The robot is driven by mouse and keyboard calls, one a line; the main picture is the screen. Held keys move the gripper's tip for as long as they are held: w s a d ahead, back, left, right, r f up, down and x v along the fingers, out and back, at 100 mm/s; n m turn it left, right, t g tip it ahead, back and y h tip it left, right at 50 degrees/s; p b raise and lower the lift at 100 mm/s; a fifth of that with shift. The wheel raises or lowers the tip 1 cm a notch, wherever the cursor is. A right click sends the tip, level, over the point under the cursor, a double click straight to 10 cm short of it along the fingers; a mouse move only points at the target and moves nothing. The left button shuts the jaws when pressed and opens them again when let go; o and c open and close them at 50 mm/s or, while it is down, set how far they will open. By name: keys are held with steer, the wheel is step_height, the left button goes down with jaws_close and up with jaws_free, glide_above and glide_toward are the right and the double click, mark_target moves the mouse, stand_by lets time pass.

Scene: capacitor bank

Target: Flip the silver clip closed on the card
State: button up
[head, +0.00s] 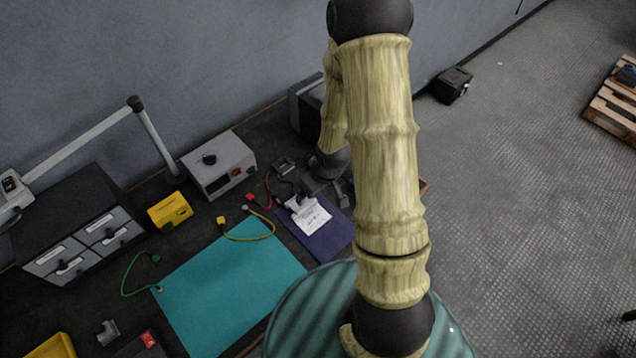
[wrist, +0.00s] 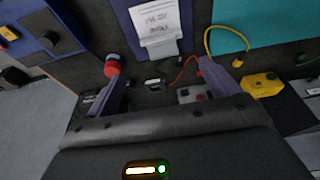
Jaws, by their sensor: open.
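A white card (head: 311,218) with printed text lies on a dark purple mat (head: 332,242). The card also shows at the top of the wrist view (wrist: 155,17). A silver clip (wrist: 160,46) is at the card's edge nearest my gripper; in the head view it is small and pale. I cannot tell how far its lever is tilted. My gripper (wrist: 158,70) is open and empty, with its fingers spread to either side of the clip, apart from it. In the head view my arm partly hides the gripper (head: 328,188).
A red lead (wrist: 184,70) and a yellow lead (head: 250,236) lie beside the card. A red-capped part (wrist: 112,66) shows near one finger. A grey box (head: 220,165), a yellow meter (head: 169,210) and drawers (head: 85,250) stand left. A teal mat (head: 225,290) is mostly clear.

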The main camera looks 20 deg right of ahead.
steer(key=shift+v, duration=1.45)
steer(key=s+a+r+m, duration=0.1)
steer(key=s+r+m, duration=0.1)
steer(key=s+r, duration=0.2)
steer(key=s+a+r+m+h, duration=0.1)
steer(key=s+r, duration=0.3)
steer(key=r, duration=0.7)
steer(key=shift+s+m, duration=0.3)
steer(key=shift+m, duration=0.4)
steer(key=shift+a+r, duration=0.1)
steer(key=shift+a, duration=0.05)
